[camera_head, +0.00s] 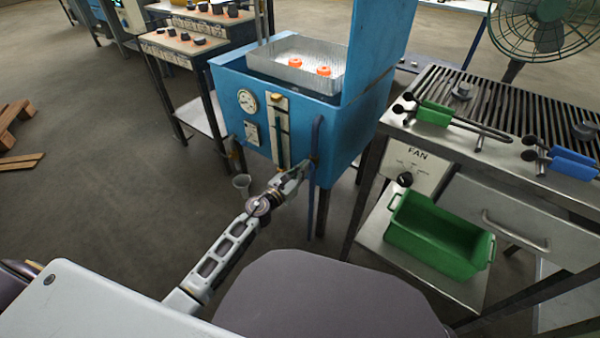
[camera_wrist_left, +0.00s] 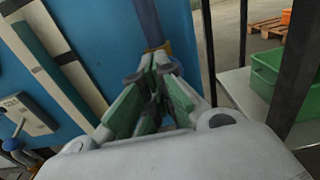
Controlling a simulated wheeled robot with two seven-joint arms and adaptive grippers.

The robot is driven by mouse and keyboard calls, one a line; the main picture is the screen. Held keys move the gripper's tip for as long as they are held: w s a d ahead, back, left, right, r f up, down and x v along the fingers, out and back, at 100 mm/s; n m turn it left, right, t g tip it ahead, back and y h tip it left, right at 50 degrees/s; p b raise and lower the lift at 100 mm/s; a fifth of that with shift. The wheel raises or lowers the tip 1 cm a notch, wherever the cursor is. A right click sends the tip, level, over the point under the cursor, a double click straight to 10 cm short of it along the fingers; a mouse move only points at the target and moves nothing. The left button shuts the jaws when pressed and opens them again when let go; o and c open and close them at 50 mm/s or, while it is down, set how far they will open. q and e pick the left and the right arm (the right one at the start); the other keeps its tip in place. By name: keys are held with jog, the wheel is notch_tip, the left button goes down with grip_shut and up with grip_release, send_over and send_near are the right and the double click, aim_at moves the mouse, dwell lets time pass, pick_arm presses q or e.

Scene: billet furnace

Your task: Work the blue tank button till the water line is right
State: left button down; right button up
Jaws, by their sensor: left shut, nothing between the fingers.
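The blue tank (camera_head: 345,143) stands ahead on dark legs, its top open over a bright metal basin. Its front carries a tall sight gauge (camera_head: 282,135), also in the left wrist view (camera_wrist_left: 62,60); I cannot read the water line. A small switch plate (camera_head: 252,133) sits left of it and shows in the left wrist view (camera_wrist_left: 28,115). I cannot make out a button for certain. My left gripper (camera_head: 303,166) is shut and empty at the tank's lower front, near a blue pipe (camera_head: 317,135). In the left wrist view its fingertips (camera_wrist_left: 152,72) point at that pipe (camera_wrist_left: 149,22). My right gripper is out of view.
A round dial (camera_head: 247,101) is on the tank's front. Two orange pieces (camera_head: 323,71) are in the basin. At right stand a grated bench with tongs (camera_head: 433,113), a fan (camera_head: 535,25) and a green bin (camera_head: 435,237).

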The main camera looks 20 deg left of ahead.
pick_arm(q)
jog(key=shift+w+r, duration=0.1)
jog(key=shift+r, duration=0.2)
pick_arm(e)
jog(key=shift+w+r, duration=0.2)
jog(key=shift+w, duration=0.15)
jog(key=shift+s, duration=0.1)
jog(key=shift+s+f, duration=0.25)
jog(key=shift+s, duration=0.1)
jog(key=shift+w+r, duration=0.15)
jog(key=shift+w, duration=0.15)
